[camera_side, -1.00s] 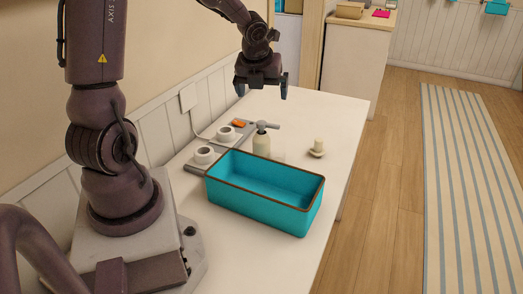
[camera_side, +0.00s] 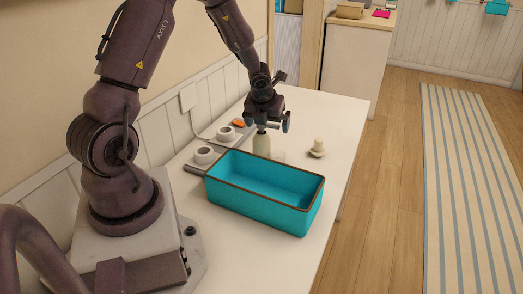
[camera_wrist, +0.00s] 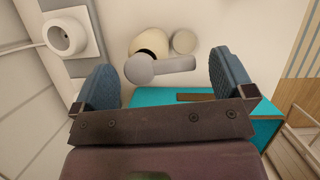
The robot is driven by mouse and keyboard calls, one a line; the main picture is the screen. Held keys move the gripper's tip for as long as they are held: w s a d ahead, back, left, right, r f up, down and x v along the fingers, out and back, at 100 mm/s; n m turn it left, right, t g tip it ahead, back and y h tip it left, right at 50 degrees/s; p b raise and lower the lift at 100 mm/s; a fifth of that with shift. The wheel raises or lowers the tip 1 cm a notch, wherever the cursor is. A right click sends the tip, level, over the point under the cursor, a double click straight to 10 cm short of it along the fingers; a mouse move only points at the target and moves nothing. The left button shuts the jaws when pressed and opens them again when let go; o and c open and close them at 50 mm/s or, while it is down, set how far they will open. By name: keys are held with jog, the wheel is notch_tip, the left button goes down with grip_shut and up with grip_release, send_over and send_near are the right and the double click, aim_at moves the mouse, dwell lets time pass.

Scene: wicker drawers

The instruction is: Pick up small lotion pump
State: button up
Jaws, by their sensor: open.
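The small lotion pump (camera_side: 262,146) stands upright on the white table behind the teal bin. It has a cream body, and its grey pump head is mostly hidden by my gripper in the side view. In the wrist view the grey pump head (camera_wrist: 160,68) shows between my fingers, with the cream body (camera_wrist: 150,42) beyond it. My gripper (camera_side: 268,126) is open, with its fingers spread to either side of the pump head. The wrist view shows both blue finger pads apart (camera_wrist: 160,85), with nothing held between them.
The open, empty teal bin (camera_side: 265,192) stands just in front of the pump. Power outlets on a grey strip (camera_side: 204,155) lie to the left, with an orange item (camera_side: 238,123) behind.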

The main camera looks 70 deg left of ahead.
jog(key=shift+x, duration=0.85)
jog(key=shift+c, duration=0.5)
jog(key=c, duration=1.3)
